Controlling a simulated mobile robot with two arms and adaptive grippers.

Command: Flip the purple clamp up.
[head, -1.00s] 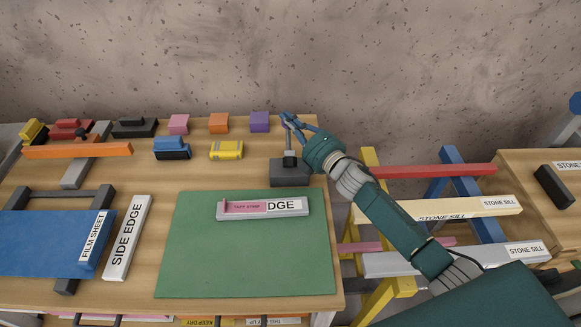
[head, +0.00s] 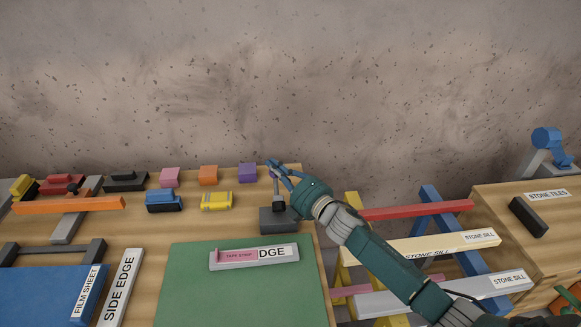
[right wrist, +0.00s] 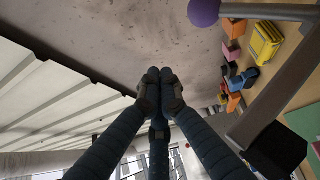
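The clamp has a grey base block (head: 278,221) at the right end of the wooden bench, behind the green mat. A grey lever (head: 276,187) rises from it in the head view, partly behind my right gripper (head: 277,171). In the right wrist view the clamp's purple ball knob (right wrist: 203,11) is at the top edge, on a grey rod. My right gripper also shows there (right wrist: 160,76), its dark fingertips together with nothing between them. The knob is apart from the fingertips, up and right of them in that picture. My left gripper is not in view.
A purple block (head: 247,173), an orange block (head: 208,175) and a yellow piece (head: 217,201) stand left of the clamp. The green mat (head: 235,295) bears a tape strip piece (head: 254,257). Stone sills on trestles (head: 425,246) are to the right. A wall rises behind the bench.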

